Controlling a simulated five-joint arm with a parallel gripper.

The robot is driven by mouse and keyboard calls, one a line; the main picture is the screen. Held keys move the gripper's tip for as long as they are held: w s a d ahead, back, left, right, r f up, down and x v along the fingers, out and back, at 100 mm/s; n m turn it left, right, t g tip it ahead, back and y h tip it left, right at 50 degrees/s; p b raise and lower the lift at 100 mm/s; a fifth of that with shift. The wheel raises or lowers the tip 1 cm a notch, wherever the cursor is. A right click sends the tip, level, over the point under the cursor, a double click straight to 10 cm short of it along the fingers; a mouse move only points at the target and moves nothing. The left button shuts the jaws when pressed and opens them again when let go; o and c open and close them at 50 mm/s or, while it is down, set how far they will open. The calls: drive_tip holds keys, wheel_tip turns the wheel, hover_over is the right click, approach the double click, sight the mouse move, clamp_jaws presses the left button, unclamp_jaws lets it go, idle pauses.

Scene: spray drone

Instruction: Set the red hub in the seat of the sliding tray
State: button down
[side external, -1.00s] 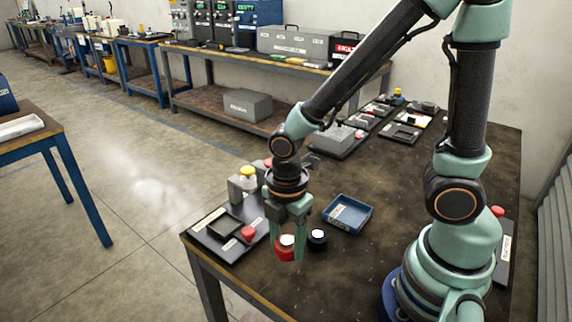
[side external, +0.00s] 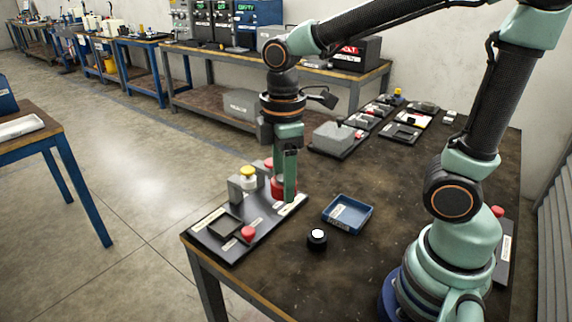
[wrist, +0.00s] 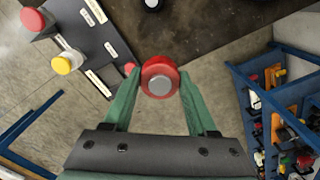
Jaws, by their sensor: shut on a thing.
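The red hub (side external: 277,187) is a short red cylinder with a pale round top, also seen in the wrist view (wrist: 148,75). My gripper (side external: 285,192) is shut on it, with one finger on either side in the wrist view (wrist: 159,78). In the side view the hub appears over the back right end of a dark labelled board (side external: 262,213); its height above the board is hard to tell. A dark square frame (side external: 224,227) with a red knob (side external: 248,233) lies at the board's front; I cannot tell for sure whether it is the sliding tray.
A grey block with a yellow button (side external: 248,172) stands on the board beside my gripper. A black hub (side external: 317,239) with a white top stands on the table, near a shallow blue tray (side external: 348,213). Grey housings (side external: 333,136) stand farther back.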

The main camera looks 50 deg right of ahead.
drive_tip(key=w+d+m, duration=0.6)
drive_tip(key=d+m, duration=0.8)
drive_tip(key=m, duration=1.5)
hover_over(389, 176)
wheel_tip(389, 176, down, 19)
drive_tip(key=shift+w+f, duration=0.1)
drive_tip(key=shift+f, duration=0.2)
drive_tip(key=shift+c, duration=1)
unclamp_jaws()
